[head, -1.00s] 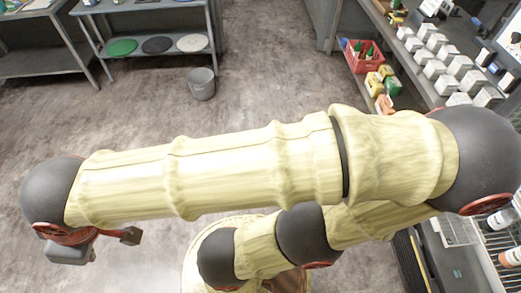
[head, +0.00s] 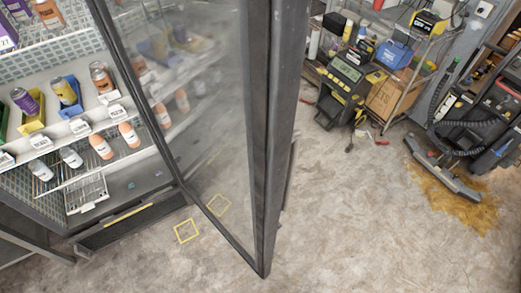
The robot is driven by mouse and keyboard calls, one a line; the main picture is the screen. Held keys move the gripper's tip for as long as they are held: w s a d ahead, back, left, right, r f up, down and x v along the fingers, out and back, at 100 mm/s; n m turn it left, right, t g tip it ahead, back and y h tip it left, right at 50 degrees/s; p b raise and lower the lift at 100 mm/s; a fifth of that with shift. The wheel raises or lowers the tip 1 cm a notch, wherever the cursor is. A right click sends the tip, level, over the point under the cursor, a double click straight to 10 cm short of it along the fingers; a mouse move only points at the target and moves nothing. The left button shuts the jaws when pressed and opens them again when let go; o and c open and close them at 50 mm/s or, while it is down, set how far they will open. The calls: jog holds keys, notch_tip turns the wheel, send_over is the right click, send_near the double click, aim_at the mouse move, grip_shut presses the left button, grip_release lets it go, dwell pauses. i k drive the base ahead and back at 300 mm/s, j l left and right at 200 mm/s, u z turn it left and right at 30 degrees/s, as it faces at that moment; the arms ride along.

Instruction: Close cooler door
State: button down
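The cooler door (head: 272,140) is a glass pane in a dark frame. It stands open in the middle of the head view, swung out from the cooler (head: 128,212) on the left. Through the opening I see shelves with bottles and cans. The door's lower corner hangs over the floor. My gripper and arm are not in the head view now, so I cannot see where the gripper is relative to the door.
A black and yellow machine (head: 348,85) and a cart (head: 405,65) with a blue box stand at the back right. A floor-cleaning machine (head: 470,140) is at the far right beside a brown spill (head: 450,200).

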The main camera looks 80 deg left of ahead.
aim_at(272, 34)
jog(key=i+j+u, duration=0.15)
jog(key=u, duration=0.35)
jog(key=i+u, duration=0.25)
jog(key=u, duration=0.2)
jog(key=i+u, duration=0.25)
jog(key=u, duration=0.25)
jog(key=i+l+u, duration=0.1)
jog(key=u, duration=0.35)
jog(key=i+l+u, duration=0.25)
jog(key=u, duration=0.25)
jog(key=i+u, duration=0.2)
jog(key=u, duration=0.25)
jog(key=i+l+u, duration=0.1)
jog(key=u, duration=0.35)
jog(key=i+l+u, duration=0.2)
jog(key=u, duration=0.25)
jog(key=i+l+u, duration=0.25)
jog(key=u, duration=0.2)
jog(key=i+l+u, duration=0.1)
jog(key=l+u, duration=0.15)
jog(key=u, duration=0.2)
jog(key=i+l+u, duration=0.45)
jog(key=k+j+z, duration=0.15)
jog(key=k+j, duration=0.25)
jog(key=k+j+z, duration=0.15)
jog(key=k+j, duration=0.15)
jog(key=k, duration=0.25)
